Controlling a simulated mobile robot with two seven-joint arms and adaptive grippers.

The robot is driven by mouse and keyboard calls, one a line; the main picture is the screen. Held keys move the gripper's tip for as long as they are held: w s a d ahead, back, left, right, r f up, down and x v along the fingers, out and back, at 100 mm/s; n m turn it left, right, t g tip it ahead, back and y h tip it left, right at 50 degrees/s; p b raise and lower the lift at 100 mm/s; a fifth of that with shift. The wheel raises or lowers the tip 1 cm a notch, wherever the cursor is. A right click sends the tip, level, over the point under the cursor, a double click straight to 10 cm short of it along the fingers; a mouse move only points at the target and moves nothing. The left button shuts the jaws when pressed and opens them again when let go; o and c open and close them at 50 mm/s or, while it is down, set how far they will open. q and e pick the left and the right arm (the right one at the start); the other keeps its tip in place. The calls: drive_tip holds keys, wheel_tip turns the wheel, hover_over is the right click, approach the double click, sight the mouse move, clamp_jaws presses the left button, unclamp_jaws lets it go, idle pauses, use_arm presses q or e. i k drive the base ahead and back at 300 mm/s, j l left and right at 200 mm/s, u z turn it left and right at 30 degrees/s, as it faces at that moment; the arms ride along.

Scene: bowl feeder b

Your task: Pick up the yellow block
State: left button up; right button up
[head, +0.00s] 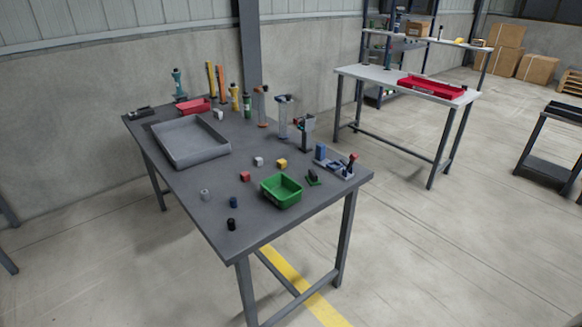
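The yellow block (281,163) sits on the dark grey table (200,200), just behind the green bin (283,190) in the head view. It is small and looks like a cube. A white-grey block (258,161) lies to its left and a red block (245,176) lies to its left and nearer. Nothing covers the yellow block, and it appears apart from the bin. Neither of my grippers shows in the head view.
A grey tray (190,157) fills the table's left part. A blue-and-grey fixture (335,163) stands near the right edge. Several upright tools and a red bin (194,106) line the back. Small cylinders, including a black one (232,224), stand at the front.

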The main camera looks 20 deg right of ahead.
sight(281, 164)
drive_tip(key=z, duration=3)
drive_tip(key=k+j+z, duration=0.15)
drive_tip(key=z, duration=0.25)
drive_tip(key=k+j+z, duration=0.2)
drive_tip(key=z, duration=0.25)
drive_tip(key=k+j, duration=0.45)
drive_tip(key=k, duration=0.15)
drive_tip(key=k+j, duration=0.4)
drive_tip(key=k, duration=0.2)
drive_tip(key=k+j, duration=0.85)
drive_tip(key=k, duration=0.3)
